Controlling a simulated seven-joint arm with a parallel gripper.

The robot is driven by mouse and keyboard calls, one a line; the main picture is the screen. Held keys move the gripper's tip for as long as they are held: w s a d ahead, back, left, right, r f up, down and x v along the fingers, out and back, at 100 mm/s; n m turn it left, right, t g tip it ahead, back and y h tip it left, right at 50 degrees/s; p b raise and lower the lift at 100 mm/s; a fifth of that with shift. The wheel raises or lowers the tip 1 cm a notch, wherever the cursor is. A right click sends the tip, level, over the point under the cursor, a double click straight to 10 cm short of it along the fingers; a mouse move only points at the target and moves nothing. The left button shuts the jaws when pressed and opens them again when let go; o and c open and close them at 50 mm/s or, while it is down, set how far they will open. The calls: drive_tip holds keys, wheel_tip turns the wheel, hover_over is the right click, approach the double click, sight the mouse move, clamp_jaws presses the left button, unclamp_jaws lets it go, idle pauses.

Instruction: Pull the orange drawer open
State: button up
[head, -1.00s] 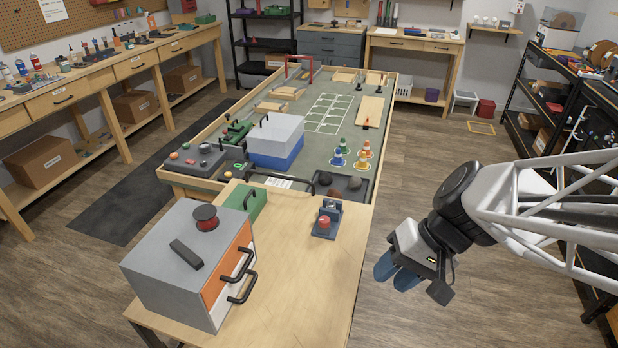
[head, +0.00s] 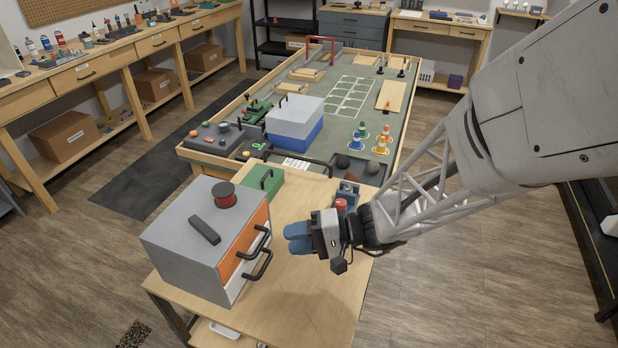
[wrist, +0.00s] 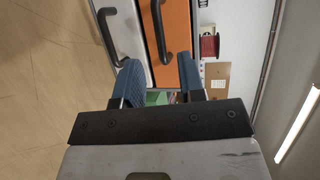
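The grey cabinet (head: 180,235) stands on the front of the wooden table. Its upper drawer front is orange (head: 238,252) and has a black bar handle (head: 257,243). A white drawer with its own black handle (head: 259,268) is below it. Both drawers look shut. My gripper (head: 290,238) is to the right of the cabinet, pointing at its front. In the wrist view the blue fingers (wrist: 160,75) are spread apart and empty. The orange drawer (wrist: 177,30) and its handle (wrist: 160,30) lie ahead, beyond the fingertips. I see no contact with the handle.
A red spool (head: 226,197) and a dark bar (head: 204,229) lie on the cabinet top. A green box (head: 264,179) stands behind the cabinet. A device with a red knob (head: 341,205) is just behind my gripper. The table front is clear.

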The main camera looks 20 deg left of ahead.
sight(261, 243)
drive_tip(key=shift+a, duration=0.1)
idle(0.3)
drive_tip(key=shift+x, duration=3.8)
drive_tip(key=shift+f, duration=0.1)
drive_tip(key=shift+c, duration=0.4)
clamp_jaws()
